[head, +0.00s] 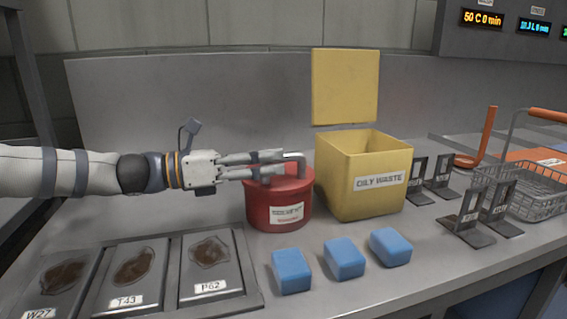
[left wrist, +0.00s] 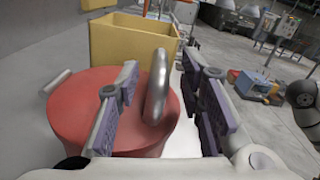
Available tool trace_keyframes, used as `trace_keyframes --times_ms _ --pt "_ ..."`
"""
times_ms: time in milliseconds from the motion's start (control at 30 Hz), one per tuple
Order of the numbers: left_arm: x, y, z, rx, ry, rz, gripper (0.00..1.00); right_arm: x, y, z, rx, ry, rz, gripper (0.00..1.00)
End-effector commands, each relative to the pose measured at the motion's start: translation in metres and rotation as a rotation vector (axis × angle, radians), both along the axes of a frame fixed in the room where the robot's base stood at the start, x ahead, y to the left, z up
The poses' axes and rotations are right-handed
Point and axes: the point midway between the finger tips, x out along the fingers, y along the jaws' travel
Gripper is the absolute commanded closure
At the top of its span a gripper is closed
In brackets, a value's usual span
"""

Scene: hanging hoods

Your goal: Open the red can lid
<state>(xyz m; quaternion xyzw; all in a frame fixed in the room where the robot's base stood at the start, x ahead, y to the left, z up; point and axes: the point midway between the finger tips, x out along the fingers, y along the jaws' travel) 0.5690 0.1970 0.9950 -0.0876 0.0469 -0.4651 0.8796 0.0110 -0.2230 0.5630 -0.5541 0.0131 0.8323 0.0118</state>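The red can (head: 277,208) stands on the bench with a white label on its front. Its red lid (head: 300,180) lies flat on top, closed as far as I can see. A bent grey metal handle (head: 299,158) rises from the lid. My left gripper (head: 276,166) reaches in from the left just over the lid. In the left wrist view, its two purple-padded fingers (left wrist: 160,78) are open, with the handle (left wrist: 157,85) between them. Gaps show beside the handle, and I see no firm grip. The lid (left wrist: 80,110) fills the lower left there. My right gripper is not seen.
A yellow oily waste bin (head: 365,180) with its lid up stands close right of the can. Blue blocks (head: 344,258) lie in front. Labelled trays (head: 210,265) are at front left. Black stands (head: 468,215) and a wire basket (head: 525,190) are at right.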

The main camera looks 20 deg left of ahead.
Motion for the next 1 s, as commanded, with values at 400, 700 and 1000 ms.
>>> trace_keyframes --times_ms 400,700,1000 --pt "0.018 -0.026 0.002 0.000 -0.002 0.001 0.65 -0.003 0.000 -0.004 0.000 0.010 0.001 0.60" --pt "0.017 -0.026 0.002 0.000 -0.002 0.001 1.00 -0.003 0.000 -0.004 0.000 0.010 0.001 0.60" --pt "0.018 -0.025 0.005 -0.008 0.008 0.000 1.00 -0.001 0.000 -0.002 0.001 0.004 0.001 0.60"
